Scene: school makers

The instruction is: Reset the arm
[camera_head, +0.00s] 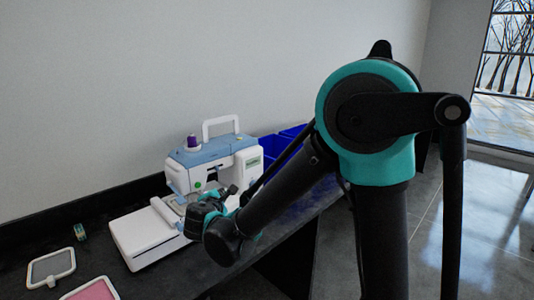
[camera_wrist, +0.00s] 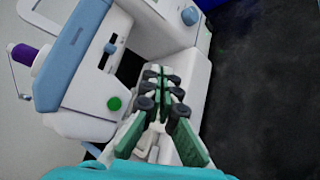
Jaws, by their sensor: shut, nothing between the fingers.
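My gripper (camera_wrist: 157,76) is shut and empty, its green-padded fingers together in the wrist view. In the head view my arm reaches down and left from the large teal shoulder. The gripper end (camera_head: 229,190) is at the front of a white and blue sewing machine (camera_head: 188,158). In the wrist view the fingers lie over the white body of the sewing machine (camera_wrist: 68,60), beside its needle area. I cannot tell whether they touch it. The arm's wrist hides part of the machine's base in the head view.
The machine stands on a dark table (camera_head: 190,274) against a grey wall. A grey framed hoop (camera_head: 50,268), a pink framed hoop (camera_head: 92,291) and a small bottle-like item (camera_head: 80,232) lie at left. Blue bins (camera_head: 270,148) stand behind the arm. Open floor (camera_head: 470,230) is at right.

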